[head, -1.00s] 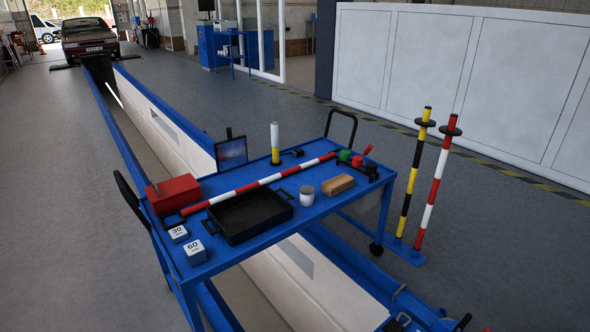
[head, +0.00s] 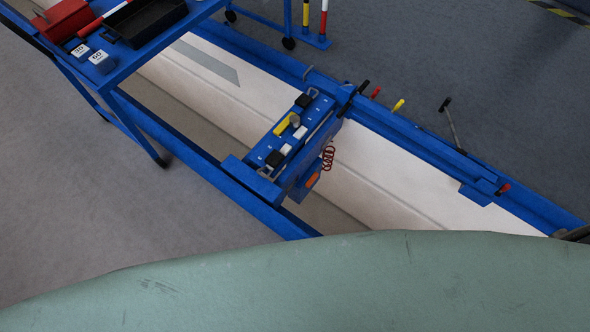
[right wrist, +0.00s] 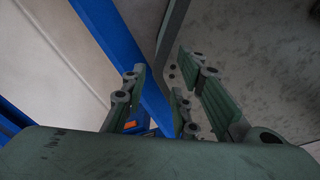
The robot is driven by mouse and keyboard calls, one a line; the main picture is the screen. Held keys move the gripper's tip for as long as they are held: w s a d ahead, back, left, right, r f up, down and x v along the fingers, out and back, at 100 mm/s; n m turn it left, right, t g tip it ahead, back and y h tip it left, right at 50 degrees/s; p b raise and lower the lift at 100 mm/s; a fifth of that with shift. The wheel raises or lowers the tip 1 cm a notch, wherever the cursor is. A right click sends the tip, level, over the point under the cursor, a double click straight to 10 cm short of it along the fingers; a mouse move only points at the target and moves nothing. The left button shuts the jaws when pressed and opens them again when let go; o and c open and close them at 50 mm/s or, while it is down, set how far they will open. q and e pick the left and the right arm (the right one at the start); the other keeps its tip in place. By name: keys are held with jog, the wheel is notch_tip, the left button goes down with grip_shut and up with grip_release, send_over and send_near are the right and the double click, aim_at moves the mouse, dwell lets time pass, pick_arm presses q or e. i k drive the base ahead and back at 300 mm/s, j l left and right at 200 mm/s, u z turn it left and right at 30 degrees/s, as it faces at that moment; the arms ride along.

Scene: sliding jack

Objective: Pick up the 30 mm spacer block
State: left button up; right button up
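The 30 mm spacer block (head: 79,50) is a small pale-topped block marked 30. It sits on the blue cart's left corner, at the upper left of the head view. The similar 60 block (head: 98,58) sits just right of it. My right gripper (right wrist: 160,82) shows in the right wrist view with its fingers spread apart and nothing between them. Neither spacer block shows in that view.
The blue cart (head: 138,62) stands over the pit edge with a black tray (head: 148,20) and red box (head: 64,18) on it. A blue jack beam (head: 292,128) spans the pit right of the cart. Grey floor (head: 70,190) is clear at left.

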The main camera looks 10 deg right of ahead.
aim_at(82, 53)
jog(key=i+j+u, duration=0.3)
jog(key=u, duration=0.2)
jog(key=i+j+u, duration=0.1)
jog(key=i+u, duration=0.4)
